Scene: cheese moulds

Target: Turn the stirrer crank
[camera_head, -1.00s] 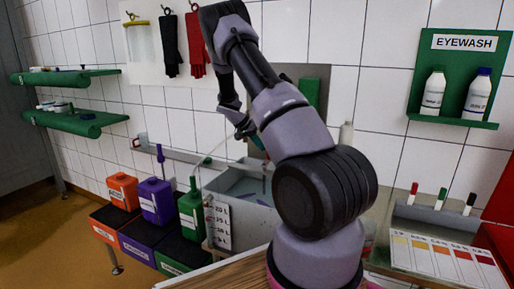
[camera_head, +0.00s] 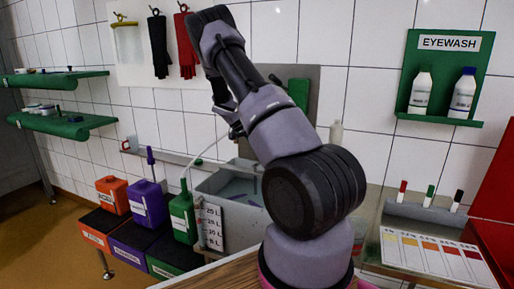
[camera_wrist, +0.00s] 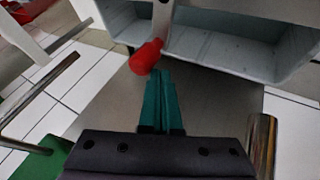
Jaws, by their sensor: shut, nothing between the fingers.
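A red knob (camera_wrist: 146,57), which looks like the stirrer crank's handle, shows in the wrist view on a pale upright bar (camera_wrist: 161,22) by the wall of a grey vat (camera_wrist: 215,55). My gripper's teal fingers (camera_wrist: 161,75) are shut with nothing between them. Their tips lie just below and right of the knob in the picture; I cannot tell whether they touch it. In the head view the grey vat (camera_head: 250,213) stands behind my arm, and my gripper (camera_head: 237,131) is small and partly hidden above it. The crank cannot be made out there.
Orange (camera_head: 112,195), purple (camera_head: 148,203) and green (camera_head: 183,218) jugs stand left of the vat. An eyewash shelf (camera_head: 440,122) with two bottles hangs at the right, above a colour chart (camera_head: 430,255) and markers. In the wrist view chrome bars flank the fingers.

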